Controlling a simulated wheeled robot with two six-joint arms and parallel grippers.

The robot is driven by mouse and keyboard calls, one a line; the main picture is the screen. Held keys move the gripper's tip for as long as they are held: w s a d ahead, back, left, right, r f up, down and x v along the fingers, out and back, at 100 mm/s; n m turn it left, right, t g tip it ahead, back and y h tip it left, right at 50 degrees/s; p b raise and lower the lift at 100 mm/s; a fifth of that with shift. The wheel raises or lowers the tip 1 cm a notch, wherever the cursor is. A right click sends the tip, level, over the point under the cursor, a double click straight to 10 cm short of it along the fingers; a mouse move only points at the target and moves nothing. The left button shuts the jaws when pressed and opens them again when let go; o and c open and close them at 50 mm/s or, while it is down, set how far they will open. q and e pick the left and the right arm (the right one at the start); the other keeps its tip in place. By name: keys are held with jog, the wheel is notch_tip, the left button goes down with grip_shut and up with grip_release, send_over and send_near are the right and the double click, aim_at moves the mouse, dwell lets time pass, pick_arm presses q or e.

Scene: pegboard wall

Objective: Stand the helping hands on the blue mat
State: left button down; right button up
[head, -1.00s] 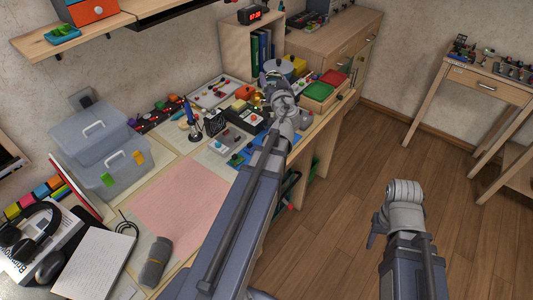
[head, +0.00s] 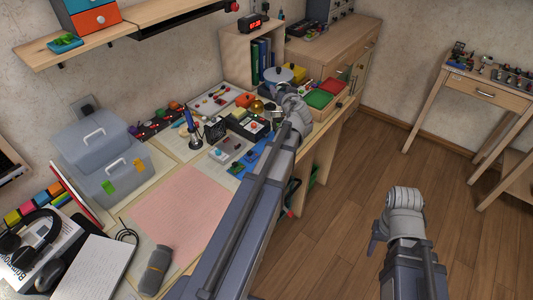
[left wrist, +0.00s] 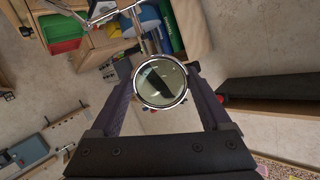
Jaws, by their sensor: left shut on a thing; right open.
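My left gripper (head: 276,112) is over the far right part of the desk, largely hidden by its own wrist in the head view. In the left wrist view the helping hands' round, metal-rimmed lens (left wrist: 160,83) sits between the fingers, which are shut on it. Metal rods and joints (left wrist: 137,18) of the helping hands show beyond it. Their base is hidden, so I cannot tell whether it touches anything. The blue mat (head: 240,166) shows in part on the desk beside my left arm. My right gripper (head: 377,238) is open and empty, low over the floor at right.
A grey device (head: 230,148), a soldering iron in its stand (head: 194,132) and a black fan box (head: 214,130) stand close to the mat. Green and red trays (head: 320,98) are at the desk's far right. A pink sheet (head: 185,218) leaves a clear area nearer.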

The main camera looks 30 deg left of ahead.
aim_at(281, 119)
pick_arm(q)
jog(key=shift+f+b, duration=5.05)
jog(key=shift+b, duration=0.05)
jog(key=shift+s+r, duration=0.1)
grip_release()
jog(key=p+v, duration=0.3)
jog(key=v, duration=0.9)
jog(key=shift+d, duration=0.1)
